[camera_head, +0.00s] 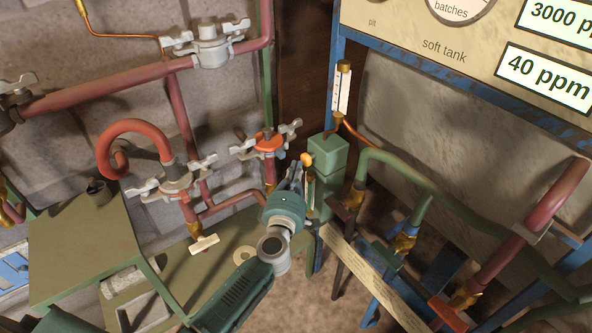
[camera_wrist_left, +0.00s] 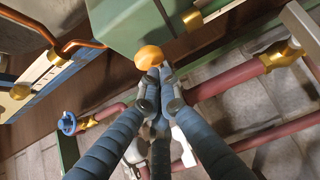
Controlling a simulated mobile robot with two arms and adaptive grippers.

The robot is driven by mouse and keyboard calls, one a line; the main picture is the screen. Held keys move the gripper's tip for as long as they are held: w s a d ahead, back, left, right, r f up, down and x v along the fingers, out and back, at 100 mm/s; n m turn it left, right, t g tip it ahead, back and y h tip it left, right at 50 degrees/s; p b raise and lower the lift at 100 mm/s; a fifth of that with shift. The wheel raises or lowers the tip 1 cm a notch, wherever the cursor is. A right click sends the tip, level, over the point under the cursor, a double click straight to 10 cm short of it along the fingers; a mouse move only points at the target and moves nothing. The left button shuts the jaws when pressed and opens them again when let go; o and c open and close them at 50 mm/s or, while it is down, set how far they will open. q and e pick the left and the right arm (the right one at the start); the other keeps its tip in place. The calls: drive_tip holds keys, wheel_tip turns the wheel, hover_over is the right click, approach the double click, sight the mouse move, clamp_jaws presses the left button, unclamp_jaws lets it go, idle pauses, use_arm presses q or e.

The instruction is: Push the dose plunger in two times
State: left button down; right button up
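The dose plunger shows as an orange knob (camera_head: 306,158) on the near left side of a green box (camera_head: 329,152). In the left wrist view the orange knob (camera_wrist_left: 150,57) stands just past my fingertips, against the green box (camera_wrist_left: 130,25). My left gripper (camera_head: 298,174) points at the knob from below, and in the left wrist view the left gripper's fingers (camera_wrist_left: 159,72) come together with nothing seen between them. The tips are at or very close to the knob; I cannot tell if they touch. My right gripper is not in view.
Red pipes with valves (camera_head: 172,178) run along the wall on the left. A green pipe (camera_head: 425,183) and a wooden board (camera_head: 370,272) lie to the right. A thermometer (camera_head: 342,88) rises above the box.

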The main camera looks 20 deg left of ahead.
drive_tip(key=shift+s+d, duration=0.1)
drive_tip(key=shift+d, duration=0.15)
